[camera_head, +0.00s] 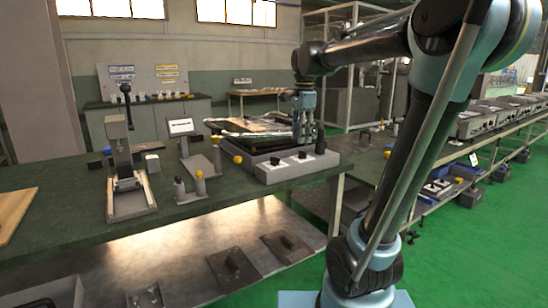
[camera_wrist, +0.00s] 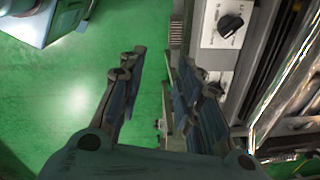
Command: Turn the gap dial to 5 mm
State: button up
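A grey machine (camera_head: 290,172) sits on the green bench with black dials on its sloped white front panels. One dial (camera_head: 275,161) is at the left and another (camera_head: 302,156) is in the middle. In the wrist view a black dial (camera_wrist: 232,24) sits on a white panel at the upper right; its label is too small to read, so I cannot tell which dial sets the gap. My gripper (camera_wrist: 160,62) is open and empty, its fingers pointing down beside the panel. In the head view my gripper (camera_head: 305,135) is at the machine's right front. The right finger partly hides the panel.
A yellow-topped post (camera_head: 200,182) and a yellow knob (camera_head: 238,159) stand left of the machine. A lever press (camera_head: 128,180) is farther left. In the wrist view, green floor (camera_wrist: 70,90) lies left of the bench edge. My arm fills the right side.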

aim_at(275, 161)
jog(key=w+a+r+m, duration=0.6)
jog(key=w+a, duration=0.4)
jog(key=shift+g, duration=0.4)
notch_tip(275, 161, down, 18)
jog(key=shift+s+r, duration=0.15)
jog(key=shift+r, duration=0.05)
grip_shut()
